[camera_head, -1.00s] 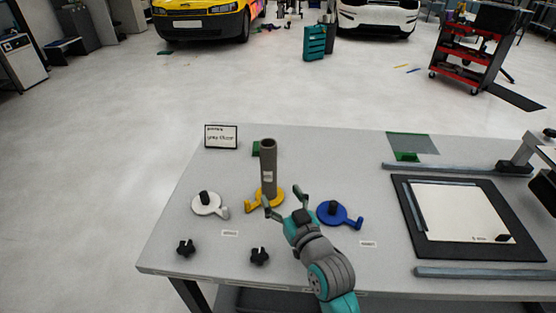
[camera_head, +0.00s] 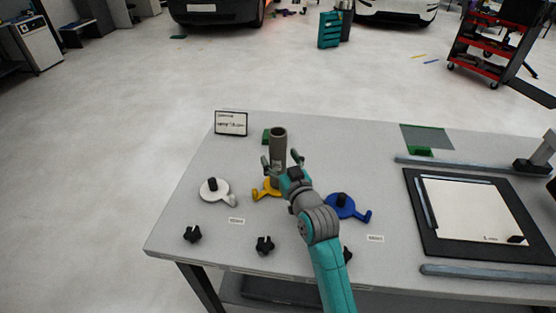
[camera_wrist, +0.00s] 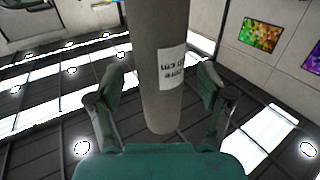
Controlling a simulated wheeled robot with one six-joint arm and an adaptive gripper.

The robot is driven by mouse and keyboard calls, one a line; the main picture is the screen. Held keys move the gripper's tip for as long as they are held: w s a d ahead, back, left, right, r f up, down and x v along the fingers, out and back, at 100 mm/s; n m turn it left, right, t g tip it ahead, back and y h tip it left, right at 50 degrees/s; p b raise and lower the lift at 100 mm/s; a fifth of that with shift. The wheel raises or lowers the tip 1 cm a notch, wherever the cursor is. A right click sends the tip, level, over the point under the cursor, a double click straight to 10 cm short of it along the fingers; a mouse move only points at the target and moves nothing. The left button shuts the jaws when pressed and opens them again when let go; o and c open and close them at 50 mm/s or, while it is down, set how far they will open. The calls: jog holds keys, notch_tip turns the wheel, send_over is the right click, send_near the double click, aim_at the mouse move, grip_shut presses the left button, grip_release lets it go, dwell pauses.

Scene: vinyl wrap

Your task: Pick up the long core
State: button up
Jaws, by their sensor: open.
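The long core (camera_head: 279,147) is a grey-brown tube standing upright over the yellow flange (camera_head: 262,189) on the table. In the wrist view the core (camera_wrist: 160,75) passes between the fingers and carries a white printed label. My gripper (camera_head: 281,164) is open, with one finger on each side of the core. In the wrist view gaps show between the core and both fingers of my gripper (camera_wrist: 162,88). The core's lower part and part of the yellow flange are hidden behind my gripper in the head view.
A white flange (camera_head: 214,190) lies to the left and a blue flange (camera_head: 342,206) to the right. Black knobs (camera_head: 265,245) are near the front edge. A small sign (camera_head: 231,123) stands at the back left. A black mat (camera_head: 424,247) with a white sheet is at right.

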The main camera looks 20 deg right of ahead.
jog(key=shift+w+a, duration=0.1)
jog(key=shift+w, duration=0.7)
jog(key=c, duration=1.3)
